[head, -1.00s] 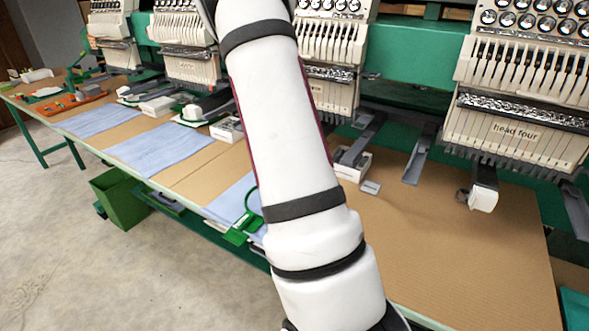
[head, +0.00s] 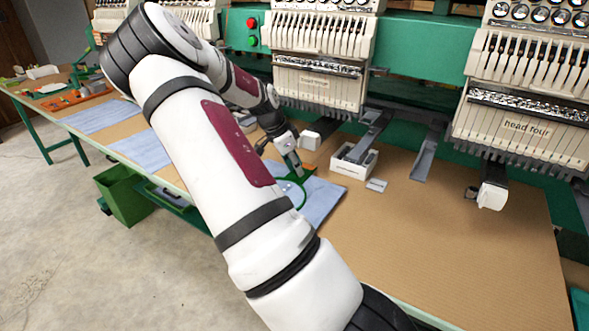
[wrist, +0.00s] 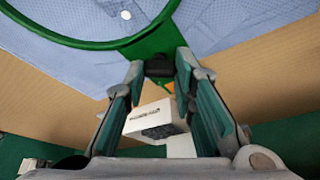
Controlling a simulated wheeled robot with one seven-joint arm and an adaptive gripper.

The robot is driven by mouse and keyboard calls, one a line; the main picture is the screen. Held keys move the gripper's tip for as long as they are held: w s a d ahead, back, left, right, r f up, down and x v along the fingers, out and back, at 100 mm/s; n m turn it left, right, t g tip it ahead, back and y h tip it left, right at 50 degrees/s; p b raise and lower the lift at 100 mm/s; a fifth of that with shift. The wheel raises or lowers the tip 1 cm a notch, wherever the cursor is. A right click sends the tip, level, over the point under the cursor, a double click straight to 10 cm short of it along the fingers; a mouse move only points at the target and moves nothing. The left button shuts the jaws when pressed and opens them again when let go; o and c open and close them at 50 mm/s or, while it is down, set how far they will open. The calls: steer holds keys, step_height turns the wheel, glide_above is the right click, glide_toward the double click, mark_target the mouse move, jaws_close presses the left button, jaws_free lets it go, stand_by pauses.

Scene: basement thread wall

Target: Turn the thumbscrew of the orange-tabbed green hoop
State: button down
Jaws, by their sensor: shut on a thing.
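The green hoop (wrist: 90,42) lies on blue cloth across the top of the wrist view, and in the head view its ring (head: 302,196) shows partly behind my arm. My gripper (wrist: 162,68) is at the hoop's clamp end, with its fingertips closed around a small dark piece there, apparently the thumbscrew (wrist: 158,67). The fingertips hide much of it. A bit of orange, apparently the tab (wrist: 168,87), shows just below, between the fingers. In the head view my gripper (head: 297,166) points down at the far side of the hoop.
A white box (wrist: 155,120) shows beyond the fingers in the wrist view. In the head view an open white box (head: 352,162) stands right of the hoop, under the machine heads (head: 318,85). The brown tabletop (head: 420,235) at right is clear. A green bin (head: 125,195) hangs at the front left.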

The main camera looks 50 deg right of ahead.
steer(key=m+b, duration=0.1)
steer(key=m, duration=0.1)
steer(key=m+g+y+b, duration=0.1)
steer(key=m, duration=0.1)
steer(key=shift+w+d+f+m+b, duration=0.15)
steer(key=shift+w+m+b, duration=0.05)
steer(key=shift+m+b, duration=0.1)
steer(key=shift+d+m+g+y+b, duration=0.1)
steer(key=shift+m+g+y+b, duration=0.55)
steer(key=shift+m, duration=0.95)
steer(key=shift+b, duration=0.35)
steer(key=c, duration=1.3)
jaws_free()
steer(key=shift+r, duration=0.25)
